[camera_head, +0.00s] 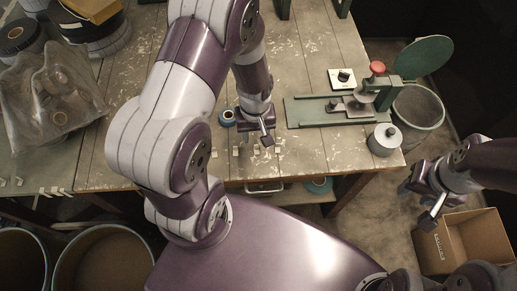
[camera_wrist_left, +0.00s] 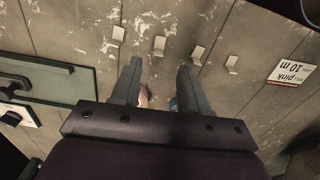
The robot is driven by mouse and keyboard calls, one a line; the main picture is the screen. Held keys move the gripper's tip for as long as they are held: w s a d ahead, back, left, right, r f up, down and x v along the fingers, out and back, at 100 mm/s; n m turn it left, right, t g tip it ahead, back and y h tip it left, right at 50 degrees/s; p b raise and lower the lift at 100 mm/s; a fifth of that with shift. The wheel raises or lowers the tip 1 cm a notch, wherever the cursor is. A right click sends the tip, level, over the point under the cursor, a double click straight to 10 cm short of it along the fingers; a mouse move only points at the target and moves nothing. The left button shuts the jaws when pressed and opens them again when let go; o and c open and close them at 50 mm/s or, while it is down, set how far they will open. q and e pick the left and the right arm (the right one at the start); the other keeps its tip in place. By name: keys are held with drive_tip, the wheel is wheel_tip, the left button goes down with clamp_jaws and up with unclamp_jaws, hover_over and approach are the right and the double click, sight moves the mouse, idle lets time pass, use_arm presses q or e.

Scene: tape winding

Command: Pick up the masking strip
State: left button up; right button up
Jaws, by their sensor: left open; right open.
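Several small pale strips lie on the table by my left gripper, one of them a pale strip (camera_head: 235,151). In the left wrist view they form a row just beyond the fingertips, such as a strip (camera_wrist_left: 159,45) and another strip (camera_wrist_left: 198,55). I cannot tell which one is the masking strip. My left gripper (camera_head: 267,138) is low over the table; its fingers (camera_wrist_left: 158,72) are spread, with no strip between them. Small pinkish and blue patches show between the fingers, partly hidden. My right gripper (camera_head: 420,202) is open and empty, right of the table near a cardboard box.
A blue tape roll (camera_head: 226,117) sits left of my left gripper. A green-based winding device (camera_head: 315,112) and a metal pot (camera_head: 385,139) stand to the right. A "pink 10 m" label (camera_wrist_left: 291,77) lies right of the strips. A cardboard box (camera_head: 475,238) stands on the floor.

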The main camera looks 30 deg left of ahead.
sight(256, 145)
use_arm(q)
drive_tip(key=f, duration=0.5)
drive_tip(key=shift+w+f, duration=0.25)
drive_tip(key=shift+f, duration=0.05)
clamp_jaws()
drive_tip(key=shift+r, duration=0.15)
drive_tip(key=shift+r, duration=0.35)
drive_tip(key=r, duration=0.3)
drive_tip(key=shift+w+d+r, duration=0.3)
drive_tip(key=shift+w+r, duration=0.1)
drive_tip(key=w+d+r+b, duration=0.1)
drive_tip(key=w+d+r, duration=0.5)
drive_tip(key=w+d, duration=0.1)
drive_tip(key=shift+w+d+r, duration=0.2)
drive_tip(key=shift+d, duration=0.05)
drive_tip(key=shift+r, duration=0.1)
wheel_tip(256, 145, up, 3)
drive_tip(key=p, duration=0.3)
drive_tip(key=shift+r, duration=0.15)
